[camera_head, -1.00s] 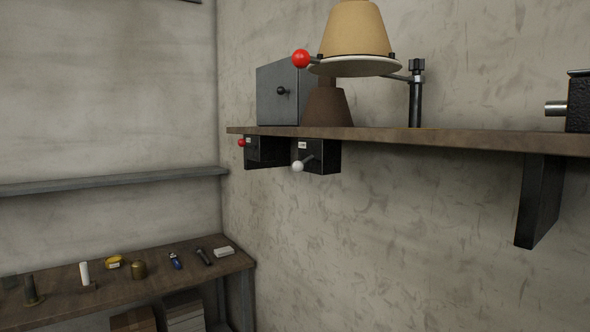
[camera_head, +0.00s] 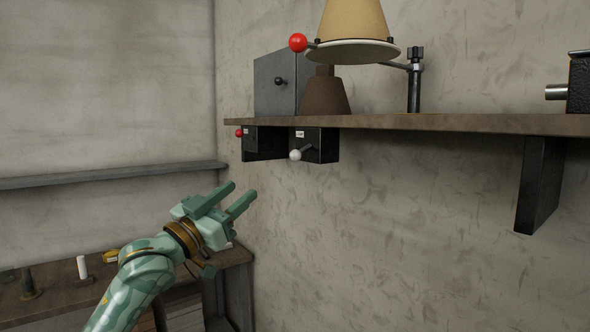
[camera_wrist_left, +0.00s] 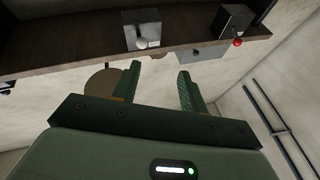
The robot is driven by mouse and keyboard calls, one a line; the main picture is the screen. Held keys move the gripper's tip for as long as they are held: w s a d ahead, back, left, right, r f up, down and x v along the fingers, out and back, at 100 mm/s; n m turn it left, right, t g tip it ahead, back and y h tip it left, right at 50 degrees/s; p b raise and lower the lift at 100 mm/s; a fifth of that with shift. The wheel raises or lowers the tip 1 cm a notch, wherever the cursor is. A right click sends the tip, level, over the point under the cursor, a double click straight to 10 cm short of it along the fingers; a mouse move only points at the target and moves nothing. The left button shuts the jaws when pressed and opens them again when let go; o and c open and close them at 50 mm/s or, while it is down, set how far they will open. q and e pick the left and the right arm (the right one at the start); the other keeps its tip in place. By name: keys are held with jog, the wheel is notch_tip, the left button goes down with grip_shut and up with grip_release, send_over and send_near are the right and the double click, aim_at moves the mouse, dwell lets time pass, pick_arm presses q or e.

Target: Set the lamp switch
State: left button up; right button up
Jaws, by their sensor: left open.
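Two black switch boxes hang under the wall shelf. One box (camera_head: 318,145) has a lever with a white ball (camera_head: 295,155); the other box (camera_head: 262,142), to its left, has a red ball (camera_head: 239,133). Their small labels are too small to read, so I cannot tell which is the lamp switch. My left gripper (camera_head: 243,190) is open and empty, below and left of the white ball, apart from both. In the left wrist view the white-ball box (camera_wrist_left: 143,28) and the red ball (camera_wrist_left: 237,42) show beyond the fingers. My right gripper is not in view.
The shelf (camera_head: 440,123) carries a grey box (camera_head: 275,82), a brown cone (camera_head: 325,95), a beige shade (camera_head: 352,20) with a red ball on a rod (camera_head: 298,42), and a black post. A shelf bracket (camera_head: 538,185) stands right. A workbench (camera_head: 60,305) lies lower left.

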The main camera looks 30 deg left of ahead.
aim_at(292, 158)
pick_arm(q)
jog(key=shift+h, duration=0.7)
jog(key=d+x, duration=0.1)
jog(key=x, duration=0.4)
jog(key=d+x, duration=0.1)
jog(key=x, duration=0.4)
jog(key=d+p+x, duration=0.1)
jog(key=x, duration=0.4)
jog(key=shift+r, duration=0.35)
jog(key=c, duration=0.9)
